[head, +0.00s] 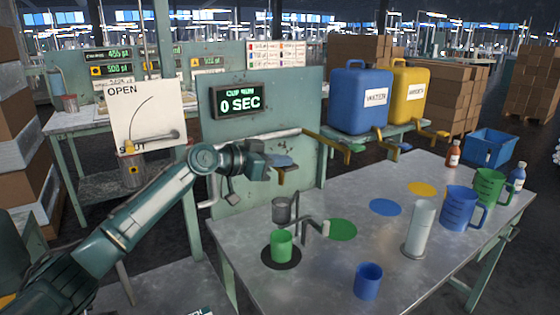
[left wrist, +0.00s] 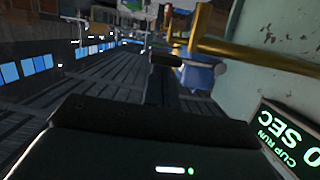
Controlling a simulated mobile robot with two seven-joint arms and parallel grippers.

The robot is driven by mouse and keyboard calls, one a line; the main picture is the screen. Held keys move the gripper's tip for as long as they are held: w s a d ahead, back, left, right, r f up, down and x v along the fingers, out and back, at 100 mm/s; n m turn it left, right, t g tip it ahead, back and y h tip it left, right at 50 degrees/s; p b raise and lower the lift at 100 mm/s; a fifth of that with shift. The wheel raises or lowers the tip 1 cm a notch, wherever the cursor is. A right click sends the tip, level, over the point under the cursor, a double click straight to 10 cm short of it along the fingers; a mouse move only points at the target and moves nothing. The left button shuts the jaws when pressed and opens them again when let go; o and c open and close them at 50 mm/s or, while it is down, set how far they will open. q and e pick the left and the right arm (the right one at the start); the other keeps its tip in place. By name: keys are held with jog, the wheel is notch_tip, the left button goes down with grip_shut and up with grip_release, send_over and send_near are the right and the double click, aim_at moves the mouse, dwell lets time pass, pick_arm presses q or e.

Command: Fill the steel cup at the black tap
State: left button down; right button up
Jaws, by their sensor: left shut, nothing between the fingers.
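A small grey cup (head: 282,210), which looks like the steel cup, stands at the left of the metal table (head: 330,285), behind a green cup (head: 281,246) on a black disc (head: 268,259). A dark grey bent spout (head: 312,228), perhaps the black tap, rises just right of the green cup. My left gripper (head: 287,161) is shut and empty. It is above the table in front of the green panel, near a brass pipe, and apart from the cup. Its dark finger (left wrist: 164,75) shows in the left wrist view. My right gripper is not in view.
A display (head: 239,100) reads 0 SEC. An OPEN/SHUT board (head: 148,112) stands left. Blue (head: 360,98) and yellow (head: 409,92) jugs sit on a shelf. A clear cylinder (head: 420,228), a blue cup (head: 367,281), and blue and green pitchers stand on the table. Coloured discs lie between them.

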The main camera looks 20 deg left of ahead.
pick_arm(q)
jog(key=shift+s+d+f+m+b, duration=0.15)
jog(key=shift+f+m+b, duration=0.25)
jog(key=shift+f+b, duration=0.4)
jog(key=shift+f+m+t+y+b, duration=0.55)
jog(key=shift+m+b, duration=0.2)
jog(key=shift+m, duration=0.45)
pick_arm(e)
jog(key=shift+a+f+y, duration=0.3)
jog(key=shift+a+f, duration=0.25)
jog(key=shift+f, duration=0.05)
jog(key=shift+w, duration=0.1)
